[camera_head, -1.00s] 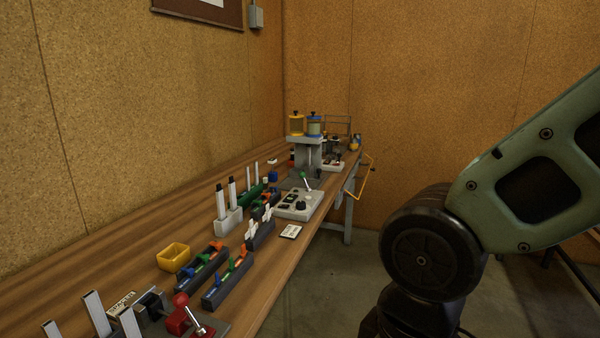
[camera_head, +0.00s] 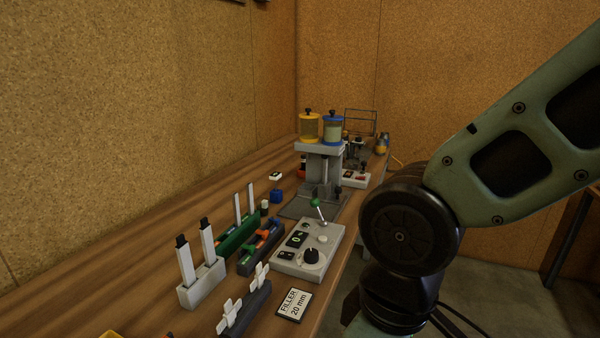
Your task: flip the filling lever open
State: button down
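The station is a grey stand (camera_head: 321,170) with a yellow-capped container (camera_head: 309,128) and a blue-capped container (camera_head: 333,130) on top. The lever's pivot is too small to make out clearly. My arm fills the right side of the picture, to the right of the station. My gripper is out of the picture.
A light grey holder (camera_head: 202,287) with upright bars and a dark rack (camera_head: 245,309) with white pieces stand at the near left. Open floor (camera_head: 491,296) lies right of the bench.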

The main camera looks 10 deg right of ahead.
aim_at(314, 201)
jog(key=i+l+u, duration=0.15)
jog(key=i+l, duration=0.35)
jog(key=i, duration=0.25)
jog(key=i+l+u, duration=0.15)
jog(key=i+l, duration=0.45)
jog(key=i, duration=0.15)
